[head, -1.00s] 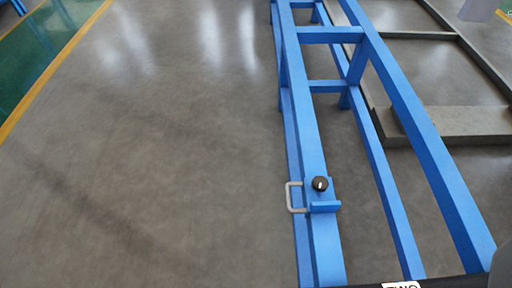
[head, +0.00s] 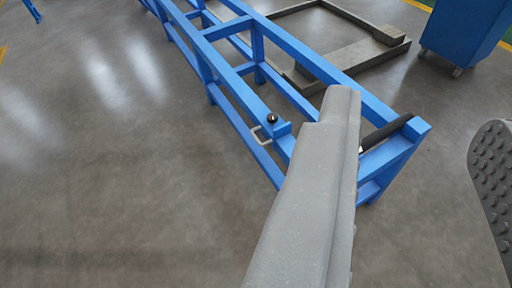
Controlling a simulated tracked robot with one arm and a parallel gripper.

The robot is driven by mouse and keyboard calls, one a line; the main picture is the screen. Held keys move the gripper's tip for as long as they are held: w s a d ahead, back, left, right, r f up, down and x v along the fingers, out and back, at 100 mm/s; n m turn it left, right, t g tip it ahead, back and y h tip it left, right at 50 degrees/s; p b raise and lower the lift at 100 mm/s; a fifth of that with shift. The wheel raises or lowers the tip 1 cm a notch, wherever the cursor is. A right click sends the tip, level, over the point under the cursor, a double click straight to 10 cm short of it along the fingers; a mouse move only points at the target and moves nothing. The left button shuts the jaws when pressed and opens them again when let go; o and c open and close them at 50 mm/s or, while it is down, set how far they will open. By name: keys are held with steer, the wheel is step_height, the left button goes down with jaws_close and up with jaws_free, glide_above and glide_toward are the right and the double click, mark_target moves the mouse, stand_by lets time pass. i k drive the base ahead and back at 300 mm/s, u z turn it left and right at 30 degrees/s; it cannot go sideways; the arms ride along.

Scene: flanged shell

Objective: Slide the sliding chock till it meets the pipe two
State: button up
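The sliding chock (head: 283,130) is a small blue bracket on the left rail of the blue frame. It has a black knob (head: 272,118) on top and a pale U-shaped handle (head: 262,136) on its left side. Pipe two (head: 388,131) appears as a dark cylinder lying across the near end of the frame. Its left part and most of its white label are hidden behind a grey finger. My gripper (head: 416,112) is open, with one long grey finger in the middle and a studded finger at the right edge. No finger touches the chock.
The blue frame (head: 320,66) runs from the upper left to its near end at right. A grey metal floor frame (head: 345,62) lies behind it, and a blue wheeled cabinet (head: 465,32) stands at upper right. The floor at left is clear.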

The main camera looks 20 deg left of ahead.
mark_target(272, 133)
steer(key=z, duration=0.4)
steer(key=i, duration=1.3)
steer(key=u, duration=0.4)
